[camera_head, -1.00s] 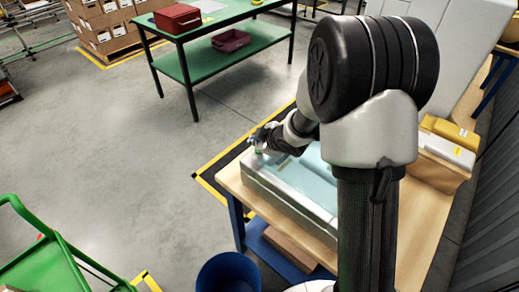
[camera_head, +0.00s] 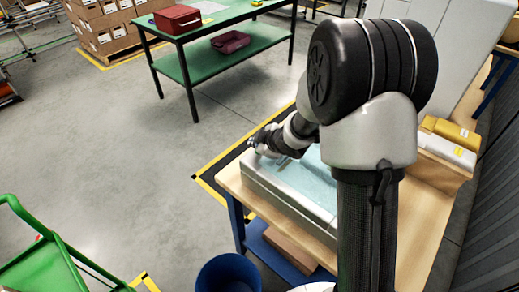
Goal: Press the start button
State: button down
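A grey box-like machine with a pale blue top (camera_head: 312,182) sits on a wooden-topped workbench (camera_head: 229,178). My gripper (camera_head: 254,147) is small and dark at the end of my arm, over the machine's far left corner. The start button cannot be made out; a small green spot seen there earlier is hidden now behind my gripper. I cannot tell whether the gripper touches the machine, or whether its fingers are open or shut.
A blue bin (camera_head: 229,273) stands on the floor in front of the bench. A green cart (camera_head: 45,262) is at lower left. A green table (camera_head: 232,45) with a red case (camera_head: 178,19) stands behind. Yellow packages (camera_head: 450,133) lie at right.

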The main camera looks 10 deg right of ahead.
jog(key=shift+f, duration=0.15)
dwell(0.3)
jog(key=shift+r+p, duration=0.8)
jog(key=shift+r, duration=0.05)
notch_tip(320, 180, up, 5)
jog(key=p, duration=0.5)
dwell(0.4)
